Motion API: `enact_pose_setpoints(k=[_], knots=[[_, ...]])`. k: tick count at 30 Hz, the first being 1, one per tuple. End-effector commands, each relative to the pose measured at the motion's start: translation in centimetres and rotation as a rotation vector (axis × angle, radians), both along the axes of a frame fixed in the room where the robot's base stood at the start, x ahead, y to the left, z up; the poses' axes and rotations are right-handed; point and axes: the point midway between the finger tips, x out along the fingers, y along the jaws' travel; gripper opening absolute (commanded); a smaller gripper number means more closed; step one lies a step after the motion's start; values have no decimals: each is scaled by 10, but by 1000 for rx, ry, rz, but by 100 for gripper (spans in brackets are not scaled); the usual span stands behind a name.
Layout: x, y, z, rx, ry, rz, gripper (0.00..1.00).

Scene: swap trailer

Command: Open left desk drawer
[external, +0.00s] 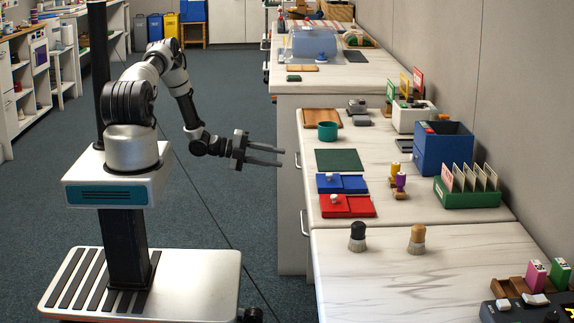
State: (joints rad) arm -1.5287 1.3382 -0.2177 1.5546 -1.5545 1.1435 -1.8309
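The desk (348,146) stands right of me in the external view, its drawer fronts facing my arm. One drawer handle (298,160) shows on the farther part of the front, and another drawer handle (304,223) shows nearer the camera. Both drawers look closed, though their fronts are seen edge-on. My gripper (283,157) is open and empty, its two fingers apart and pointing right at the farther handle. The fingertips are close to that handle; a small gap seems to remain.
Two brushes (358,236) stand on the nearer counter. The carpet (225,200) between my base and the desk is clear.

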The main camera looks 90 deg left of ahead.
Motion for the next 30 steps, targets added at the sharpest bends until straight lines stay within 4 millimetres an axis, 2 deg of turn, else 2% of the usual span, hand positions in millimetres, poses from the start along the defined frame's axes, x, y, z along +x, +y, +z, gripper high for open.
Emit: enact_pose_setpoints(k=[3,9,20,25,26,30], knots=[[23,-1,-7,1,0,-2,28],[44,0,-10,2,1,0,28],[50,0,-11,1,1,0,28],[50,0,-11,1,1,0,3],[50,0,-11,1,1,0,0],[50,0,-10,1,0,0,0]])
